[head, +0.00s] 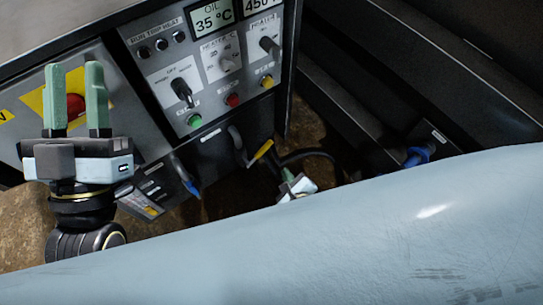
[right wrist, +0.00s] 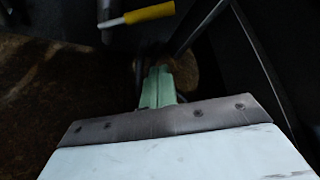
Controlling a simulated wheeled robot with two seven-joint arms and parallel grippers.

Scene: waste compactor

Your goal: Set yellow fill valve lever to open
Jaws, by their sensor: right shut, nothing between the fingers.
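The yellow fill valve lever (head: 262,151) sits below the control panel, its handle slanting up to the right in the head view. In the right wrist view the yellow handle (right wrist: 150,13) lies nearly level at the top, beyond the fingertips. My right gripper (head: 288,174) is just below and right of the lever in the head view, partly hidden behind my pale arm. Its green fingers (right wrist: 157,85) are shut together, empty and apart from the lever. My left gripper (head: 76,95) is open and empty, fingers upward, in front of a red button on a yellow plate (head: 76,106).
The control panel (head: 215,70) has displays, switches and coloured buttons. A blue-handled lever (head: 191,186) is left of the yellow one, and another blue handle (head: 418,156) is at the right. A dark hose (head: 310,153) runs close to my right gripper. Dark frame beams (head: 365,75) bound the right side.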

